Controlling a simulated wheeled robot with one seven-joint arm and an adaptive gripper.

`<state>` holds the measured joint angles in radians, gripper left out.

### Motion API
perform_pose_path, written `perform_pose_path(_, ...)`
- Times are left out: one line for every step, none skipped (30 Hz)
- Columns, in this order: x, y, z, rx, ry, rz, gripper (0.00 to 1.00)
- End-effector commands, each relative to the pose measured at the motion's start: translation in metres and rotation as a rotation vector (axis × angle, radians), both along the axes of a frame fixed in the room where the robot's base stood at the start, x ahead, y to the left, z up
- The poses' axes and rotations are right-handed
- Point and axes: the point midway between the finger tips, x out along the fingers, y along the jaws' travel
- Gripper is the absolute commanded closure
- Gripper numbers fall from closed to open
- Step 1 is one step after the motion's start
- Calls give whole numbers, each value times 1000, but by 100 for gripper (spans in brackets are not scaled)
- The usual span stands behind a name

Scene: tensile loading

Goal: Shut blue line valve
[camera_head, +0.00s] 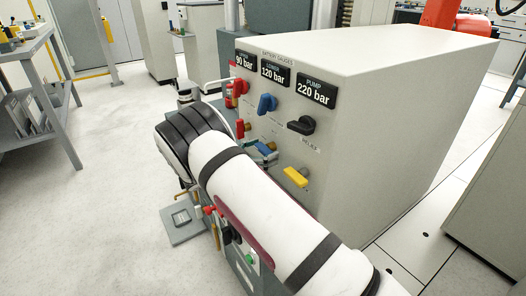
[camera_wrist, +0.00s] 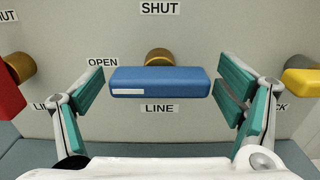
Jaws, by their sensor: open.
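The blue line valve handle (camera_wrist: 160,81) is a bar lying level in front of a brass stem (camera_wrist: 158,56) in the wrist view. A white strip marks its left end, near the OPEN label (camera_wrist: 103,62). The SHUT label (camera_wrist: 159,7) is above it and the LINE label (camera_wrist: 159,108) below. My gripper (camera_wrist: 161,88) is open, its teal-padded fingers on either side of the handle. Gaps show between pads and handle ends; depth is unclear. In the head view, the lower blue handle (camera_head: 265,149) is partly hidden by my arm.
A red handle (camera_wrist: 10,92) is left and a yellow handle (camera_wrist: 301,82) right in the wrist view. On the grey cabinet (camera_head: 390,110), an upper blue knob (camera_head: 266,103) and a black knob (camera_head: 301,125) sit under pressure displays.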

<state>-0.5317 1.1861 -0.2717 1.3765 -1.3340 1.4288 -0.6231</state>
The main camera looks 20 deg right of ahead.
Motion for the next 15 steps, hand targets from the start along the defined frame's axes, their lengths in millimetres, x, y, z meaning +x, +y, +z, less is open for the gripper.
perform_pose_path(0,0,0,0,0,0,13)
perform_pose_path(0,0,0,0,0,0,13)
perform_pose_path(0,0,0,0,0,0,13)
perform_pose_path(0,0,0,0,0,0,20)
perform_pose_path(0,0,0,0,0,0,27)
perform_pose_path(0,0,0,0,0,0,36)
perform_pose_path(0,0,0,0,0,0,43)
perform_pose_path(0,0,0,0,0,0,50)
perform_pose_path(0,0,0,0,0,0,59)
perform_pose_path(0,0,0,0,0,0,62)
perform_pose_path(0,0,0,0,0,0,62)
perform_pose_path(0,0,0,0,0,0,62)
perform_pose_path(0,0,0,0,0,0,62)
perform_pose_path(0,0,0,0,0,0,62)
perform_pose_path(0,0,0,1,-2,0,62)
